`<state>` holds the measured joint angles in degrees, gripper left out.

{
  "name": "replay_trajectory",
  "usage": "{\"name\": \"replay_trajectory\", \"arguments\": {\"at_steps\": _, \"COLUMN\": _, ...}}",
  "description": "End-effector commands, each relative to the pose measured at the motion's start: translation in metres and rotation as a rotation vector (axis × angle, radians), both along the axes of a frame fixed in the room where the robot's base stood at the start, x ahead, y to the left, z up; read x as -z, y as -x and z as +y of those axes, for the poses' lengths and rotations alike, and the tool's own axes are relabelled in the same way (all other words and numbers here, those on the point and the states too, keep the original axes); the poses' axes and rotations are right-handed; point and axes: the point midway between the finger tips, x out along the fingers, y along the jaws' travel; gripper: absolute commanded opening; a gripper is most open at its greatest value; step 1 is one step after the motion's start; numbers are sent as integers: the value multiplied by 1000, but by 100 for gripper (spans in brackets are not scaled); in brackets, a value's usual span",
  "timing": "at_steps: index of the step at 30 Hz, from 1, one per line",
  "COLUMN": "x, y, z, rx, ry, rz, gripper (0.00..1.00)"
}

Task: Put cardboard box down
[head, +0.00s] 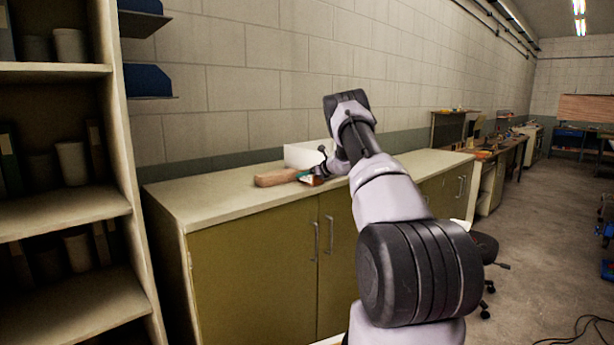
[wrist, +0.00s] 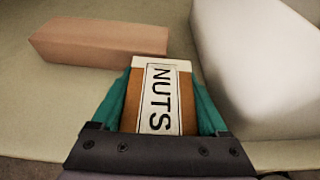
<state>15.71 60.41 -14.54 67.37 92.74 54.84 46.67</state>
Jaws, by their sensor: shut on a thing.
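The cardboard box (wrist: 160,98) is small and brown with a white label reading "NUTS", seen in the wrist view. My gripper (wrist: 160,100) is shut on it, with a teal finger on each side. In the head view my gripper (head: 308,177) is over the countertop (head: 215,192) of the green cabinet, with only a bit of the box showing. I cannot tell whether the box touches the counter. Its underside is hidden.
A brown block (head: 276,178) lies on the counter just left of my gripper; it also shows in the wrist view (wrist: 100,42). A white box (head: 303,154) stands behind and to the right. The counter's left part is clear. Open shelves (head: 62,199) stand at the left.

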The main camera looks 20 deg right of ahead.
Motion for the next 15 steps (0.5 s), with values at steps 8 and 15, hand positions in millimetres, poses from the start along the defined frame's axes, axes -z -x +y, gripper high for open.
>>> {"name": "replay_trajectory", "arguments": {"at_steps": 8, "x": 3, "y": 0, "z": 0, "rx": 0, "ry": 0, "rz": 1, "gripper": 100}}
{"name": "replay_trajectory", "arguments": {"at_steps": 15, "x": 1, "y": 0, "z": 0, "rx": 0, "ry": 0, "rz": 1, "gripper": 100}}
